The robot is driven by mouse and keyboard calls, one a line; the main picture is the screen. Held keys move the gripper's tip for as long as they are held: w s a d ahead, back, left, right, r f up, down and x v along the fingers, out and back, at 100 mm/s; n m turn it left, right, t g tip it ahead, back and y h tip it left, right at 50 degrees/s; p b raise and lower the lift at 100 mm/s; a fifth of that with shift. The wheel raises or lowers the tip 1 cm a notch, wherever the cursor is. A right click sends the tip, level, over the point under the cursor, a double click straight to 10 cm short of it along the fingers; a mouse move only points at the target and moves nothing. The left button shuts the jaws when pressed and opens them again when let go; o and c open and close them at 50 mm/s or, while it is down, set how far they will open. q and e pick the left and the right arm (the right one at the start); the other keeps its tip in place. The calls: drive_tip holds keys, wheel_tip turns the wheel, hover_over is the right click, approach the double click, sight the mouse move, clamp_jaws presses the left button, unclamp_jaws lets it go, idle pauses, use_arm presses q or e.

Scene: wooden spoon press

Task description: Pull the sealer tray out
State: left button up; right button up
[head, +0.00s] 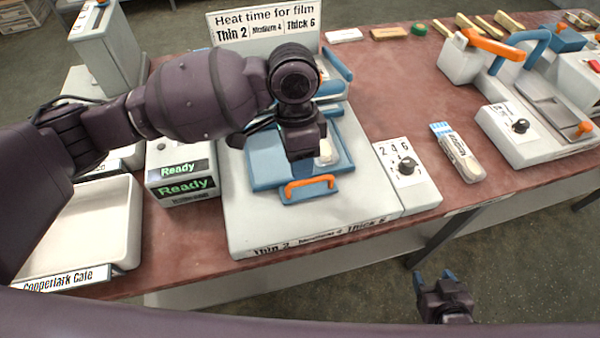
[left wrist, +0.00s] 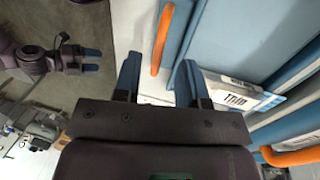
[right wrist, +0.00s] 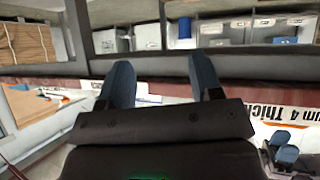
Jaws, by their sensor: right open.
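The sealer (head: 235,215) is a white machine on the table with a blue sealer tray (head: 262,180) in it. An orange handle (head: 309,186) runs along the tray's front edge. A pale packet (head: 327,153) lies on the tray, partly hidden by my arm. My left gripper (head: 305,145) is above the tray, behind the handle; its fingertips are hidden in the head view. In the left wrist view its fingers are apart and empty, with the orange handle (left wrist: 162,40) beyond them. My right gripper (head: 446,284) is open and empty, in front of the table.
A dial box (head: 405,195) adjoins the sealer's right side. A blue-and-white packet (head: 460,155) lies farther right, near a second machine (head: 505,135). A Ready display (head: 180,187) and a white tray (head: 120,215) stand left. The floor in front is clear.

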use_arm(q)
drive_tip(key=shift+s+d+f+b, duration=0.1)
drive_tip(key=shift+s+f+b, duration=0.1)
drive_tip(key=shift+f, duration=0.9)
drive_tip(key=shift+s+f+b, duration=0.1)
drive_tip(key=shift+s+f, duration=0.1)
drive_tip(key=shift+f, duration=0.85)
clamp_jaws()
